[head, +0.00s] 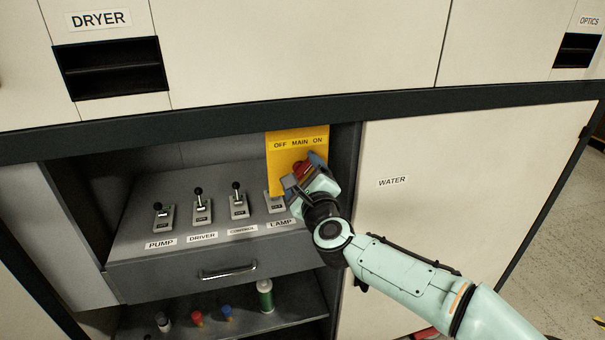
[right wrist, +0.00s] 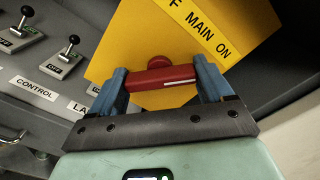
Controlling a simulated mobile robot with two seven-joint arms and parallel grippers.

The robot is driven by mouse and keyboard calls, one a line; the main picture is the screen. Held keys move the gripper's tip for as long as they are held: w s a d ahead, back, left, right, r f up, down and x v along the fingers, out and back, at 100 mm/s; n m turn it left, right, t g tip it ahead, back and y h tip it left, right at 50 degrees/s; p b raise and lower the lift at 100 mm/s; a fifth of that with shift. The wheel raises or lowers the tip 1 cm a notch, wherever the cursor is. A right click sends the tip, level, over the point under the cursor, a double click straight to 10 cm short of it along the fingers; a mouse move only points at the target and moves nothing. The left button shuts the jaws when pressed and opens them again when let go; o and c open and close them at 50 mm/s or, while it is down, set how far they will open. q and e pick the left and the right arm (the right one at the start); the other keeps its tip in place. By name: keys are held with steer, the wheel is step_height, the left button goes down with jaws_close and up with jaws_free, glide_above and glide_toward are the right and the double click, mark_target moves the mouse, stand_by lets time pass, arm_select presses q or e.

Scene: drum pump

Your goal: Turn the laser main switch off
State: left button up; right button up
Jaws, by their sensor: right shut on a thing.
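The main switch is a red handle (right wrist: 160,78) on a yellow plate (head: 283,157) marked OFF, MAIN, ON. In the head view the red handle (head: 302,170) is partly hidden by my right gripper (head: 305,180). My right gripper is shut on the handle; in the right wrist view its blue fingers (right wrist: 160,85) grip the handle's two ends. The handle lies slanted to the label's line of text, with a white mark on its right half. The yellow plate also shows in the right wrist view (right wrist: 125,50). My left gripper is out of view.
Levers for PUMP (head: 162,215), DRIVER (head: 202,207), CONTROL (head: 238,203) and LAMP (head: 275,203) stand left of the plate. A drawer with a handle (head: 229,271) is below. Small bottles (head: 265,296) stand on the lower shelf. The WATER panel (head: 400,230) is at right.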

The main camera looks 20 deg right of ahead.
steer(key=n+p, duration=0.1)
steer(key=n, duration=0.3)
steer(key=shift+r, duration=0.1)
steer(key=n+p, duration=0.1)
steer(key=n, duration=0.3)
steer(key=shift+n+p, duration=0.3)
steer(key=shift+p, duration=0.05)
steer(key=n+p, duration=0.1)
steer(key=n, duration=0.3)
steer(key=shift+n+p, duration=0.3)
steer(key=shift+p, duration=0.1)
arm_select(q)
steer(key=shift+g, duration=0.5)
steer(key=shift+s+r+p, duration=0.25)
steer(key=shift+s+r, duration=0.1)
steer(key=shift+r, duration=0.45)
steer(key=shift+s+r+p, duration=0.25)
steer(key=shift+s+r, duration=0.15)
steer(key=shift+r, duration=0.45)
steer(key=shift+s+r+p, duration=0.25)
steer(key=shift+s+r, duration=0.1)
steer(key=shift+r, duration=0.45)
arm_select(e)
steer(key=shift+n, duration=2)
steer(key=o, duration=0.9)
steer(key=shift+o, duration=0.3)
